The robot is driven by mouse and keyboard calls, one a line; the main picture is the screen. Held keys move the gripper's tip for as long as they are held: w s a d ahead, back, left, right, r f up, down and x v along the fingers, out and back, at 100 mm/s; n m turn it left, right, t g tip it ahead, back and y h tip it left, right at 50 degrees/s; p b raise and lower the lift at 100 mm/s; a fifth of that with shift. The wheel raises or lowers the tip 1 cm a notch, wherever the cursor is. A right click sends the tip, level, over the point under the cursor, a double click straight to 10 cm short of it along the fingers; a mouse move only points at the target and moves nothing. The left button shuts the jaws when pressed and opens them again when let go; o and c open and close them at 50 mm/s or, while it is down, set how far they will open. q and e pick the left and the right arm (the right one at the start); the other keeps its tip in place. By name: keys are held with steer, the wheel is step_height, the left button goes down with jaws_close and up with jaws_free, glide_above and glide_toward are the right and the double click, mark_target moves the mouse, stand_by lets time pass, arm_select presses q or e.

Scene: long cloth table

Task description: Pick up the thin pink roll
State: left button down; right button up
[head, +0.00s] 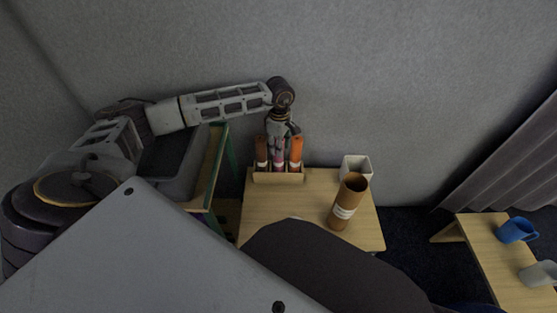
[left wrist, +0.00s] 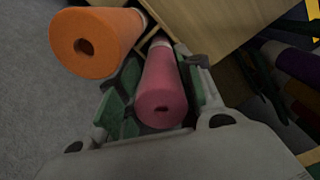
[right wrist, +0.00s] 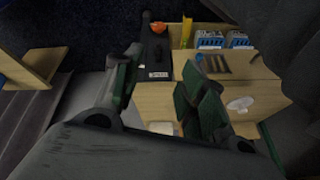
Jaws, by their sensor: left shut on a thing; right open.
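The thin pink roll (left wrist: 162,92) stands between the green-padded fingers of my left gripper (left wrist: 160,80) in the left wrist view. The fingers are shut on its upper part. In the head view my left gripper (head: 279,150) reaches down over a small wooden holder (head: 279,178), and the pink roll (head: 279,165) shows below the fingers, its lower end at the holder. An orange roll (head: 296,148) stands right of it and a brownish-orange roll (head: 261,149) left of it. My right gripper (right wrist: 160,88) is open, with nothing between its fingers.
A wide brown tube (head: 347,202) leans by a white square container (head: 356,168) on the wooden table (head: 300,207). A second table at the right holds a blue mug (head: 516,230) and a pale cup (head: 540,273). The wall is close behind the holder.

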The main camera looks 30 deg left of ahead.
arm_select(q)
steer(key=shift+r, duration=0.1)
step_height(320, 180, up, 6)
steer(key=shift+f+p, duration=0.1)
steer(key=shift+p, duration=0.75)
step_height(320, 180, up, 3)
steer(key=shift+p, duration=0.4)
steer(key=shift+r, duration=0.5)
arm_select(e)
steer(key=shift+s+d+r+g+h, duration=0.15)
steer(key=shift+s+d+g+h, duration=0.15)
steer(key=shift+d+g, duration=0.25)
steer(key=shift+w+r, duration=0.1)
steer(key=shift+r, duration=0.05)
